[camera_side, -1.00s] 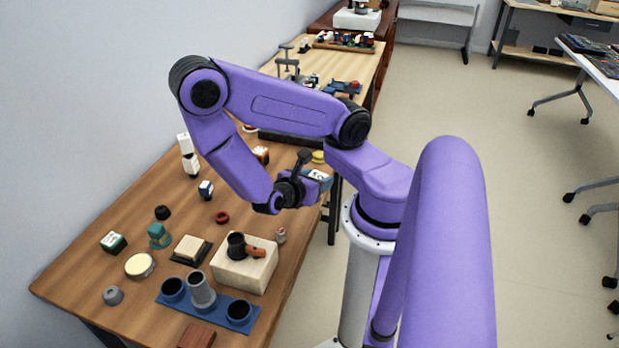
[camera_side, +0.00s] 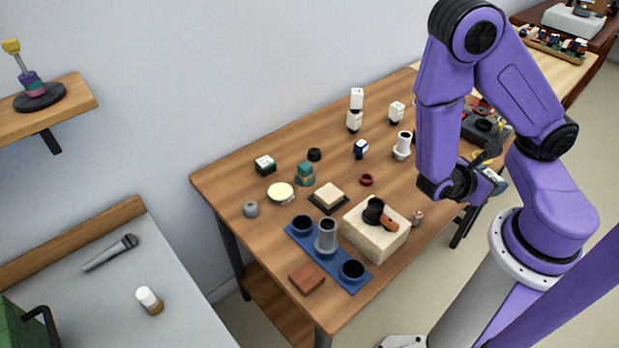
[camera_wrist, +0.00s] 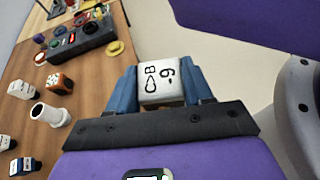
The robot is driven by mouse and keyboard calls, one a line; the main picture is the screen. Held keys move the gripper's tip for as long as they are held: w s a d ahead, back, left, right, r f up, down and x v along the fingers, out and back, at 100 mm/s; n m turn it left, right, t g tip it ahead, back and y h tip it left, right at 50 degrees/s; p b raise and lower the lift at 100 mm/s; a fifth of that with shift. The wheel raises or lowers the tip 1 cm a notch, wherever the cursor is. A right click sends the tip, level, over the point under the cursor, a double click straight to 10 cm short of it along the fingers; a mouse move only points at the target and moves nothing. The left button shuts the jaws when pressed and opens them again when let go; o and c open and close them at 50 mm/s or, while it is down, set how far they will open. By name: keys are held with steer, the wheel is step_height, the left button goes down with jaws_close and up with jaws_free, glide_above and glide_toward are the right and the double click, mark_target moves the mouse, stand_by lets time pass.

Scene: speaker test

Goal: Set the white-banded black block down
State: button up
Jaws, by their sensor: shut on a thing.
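My gripper (camera_wrist: 162,92) is shut on a block (camera_wrist: 157,76), between its two blue fingers in the wrist view. The face toward the wrist camera is white with black lettering; I take it for the white-banded black block, though its black part is not clear to see. The fingers hide its sides. In the side view my gripper (camera_side: 490,180) is at the right edge of the wooden table (camera_side: 300,140), with the block raised. The wrist view shows pale floor behind the block. No contact with the table is visible.
A white flanged tube (camera_side: 403,146), a blue-and-white block (camera_side: 361,149) and stacked white blocks (camera_side: 355,110) stand on the table. A cream box (camera_side: 375,238) and a blue tray with cups (camera_side: 337,277) are nearer. A dark control box (camera_wrist: 80,42) lies beyond the tube.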

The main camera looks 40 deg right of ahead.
step_height(320, 180, up, 3)
steer(key=shift+r, duration=0.15)
steer(key=shift+w+r, duration=0.1)
steer(key=shift+r, duration=0.1)
steer(key=w+a+f+n+t, duration=0.1)
steer(key=w+a+n+t, duration=0.25)
steer(key=w+a, duration=0.5)
steer(key=w+a+f+n+t, duration=0.25)
steer(key=w+a+t, duration=0.2)
steer(key=w, duration=0.75)
steer(key=n+t+y, duration=0.3)
steer(key=n+t, duration=0.2)
steer(key=n, duration=0.1)
glide_above(236, 188)
steer(key=s, duration=0.2)
steer(key=f, duration=0.9)
steer(key=shift+w+d+f, duration=0.1)
steer(key=shift+d+f, duration=0.15)
steer(key=shift+d, duration=0.05)
steer(key=shift+w+a+f, duration=0.25)
steer(key=shift+w+f, duration=0.6)
steer(key=shift+f, duration=1.7)
